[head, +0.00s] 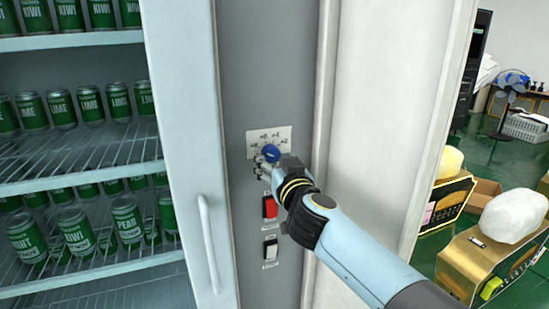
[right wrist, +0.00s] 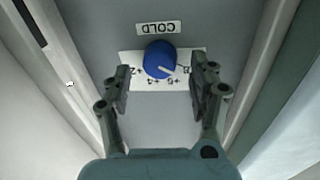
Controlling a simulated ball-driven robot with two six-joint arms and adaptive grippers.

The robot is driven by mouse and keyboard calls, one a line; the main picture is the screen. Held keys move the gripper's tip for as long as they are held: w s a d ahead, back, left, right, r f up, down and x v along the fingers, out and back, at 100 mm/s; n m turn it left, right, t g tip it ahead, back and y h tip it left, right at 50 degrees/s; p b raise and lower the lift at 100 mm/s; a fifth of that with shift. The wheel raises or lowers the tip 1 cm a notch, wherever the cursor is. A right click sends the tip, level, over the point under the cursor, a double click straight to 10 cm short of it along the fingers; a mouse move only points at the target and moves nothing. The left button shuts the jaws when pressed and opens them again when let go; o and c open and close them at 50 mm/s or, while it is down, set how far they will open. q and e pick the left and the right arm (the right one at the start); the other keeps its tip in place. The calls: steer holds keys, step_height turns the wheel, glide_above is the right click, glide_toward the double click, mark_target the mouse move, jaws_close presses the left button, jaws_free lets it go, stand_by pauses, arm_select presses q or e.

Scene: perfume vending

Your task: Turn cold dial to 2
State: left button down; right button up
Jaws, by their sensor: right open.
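The blue cold dial (head: 271,154) sits on a white marked plate (head: 254,137) on the grey panel beside the fridge. In the right wrist view the dial (right wrist: 158,58) appears upside down under a "COLD" label (right wrist: 158,28). Its white pointer is toward the lower right of that picture; the small numbers around it are hard to read. My right gripper (head: 264,164) is at the dial, and in the wrist view its open fingers (right wrist: 160,82) stand on either side of it with gaps visible. My left gripper is not in view.
Left is a fridge door with a handle (head: 208,243) and shelves of green cans (head: 64,108). A raised white frame edge (head: 323,90) stands close to the panel's right.

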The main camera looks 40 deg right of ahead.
steer(key=shift+w+d, duration=0.25)
steer(key=shift+w, duration=0.45)
steer(key=c, duration=1.1)
steer(key=shift+c, duration=0.2)
